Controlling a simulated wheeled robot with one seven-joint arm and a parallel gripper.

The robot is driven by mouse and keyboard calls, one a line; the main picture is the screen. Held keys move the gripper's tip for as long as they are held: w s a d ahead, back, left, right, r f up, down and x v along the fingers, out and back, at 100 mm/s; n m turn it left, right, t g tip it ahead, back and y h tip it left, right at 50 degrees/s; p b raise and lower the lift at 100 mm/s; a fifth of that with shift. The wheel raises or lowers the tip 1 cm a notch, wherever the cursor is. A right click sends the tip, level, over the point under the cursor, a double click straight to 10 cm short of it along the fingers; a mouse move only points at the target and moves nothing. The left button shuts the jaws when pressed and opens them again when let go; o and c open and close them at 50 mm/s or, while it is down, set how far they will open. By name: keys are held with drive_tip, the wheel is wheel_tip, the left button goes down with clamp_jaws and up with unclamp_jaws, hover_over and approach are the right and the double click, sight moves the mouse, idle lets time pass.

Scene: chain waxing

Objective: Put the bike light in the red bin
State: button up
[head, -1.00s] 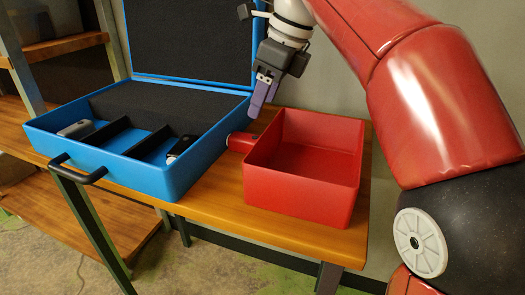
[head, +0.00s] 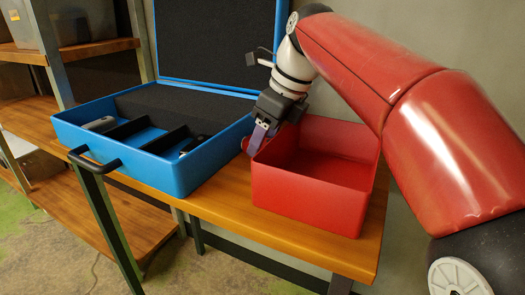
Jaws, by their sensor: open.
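The red bin (head: 305,203) is an open box on the wooden table, and the visible part of its floor looks empty. A small red rounded object (head: 246,144) lies on the table by the bin's left side, mostly hidden behind my gripper; it may be the bike light, but I cannot tell. My gripper (head: 255,150) points down at the bin's left rim, close to the red object, with purple fingers and nothing visibly held. A grey object (head: 101,125) and a black-and-white object (head: 193,146) lie in separate compartments of the blue case.
The open blue case (head: 150,174) stands left of the bin, its lid (head: 215,45) raised at the back and a black handle (head: 94,160) in front. The wooden table (head: 225,200) is clear in front. A shelf rack (head: 95,52) stands at the left.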

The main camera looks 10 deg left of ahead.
drive_tip(key=c, duration=1.2)
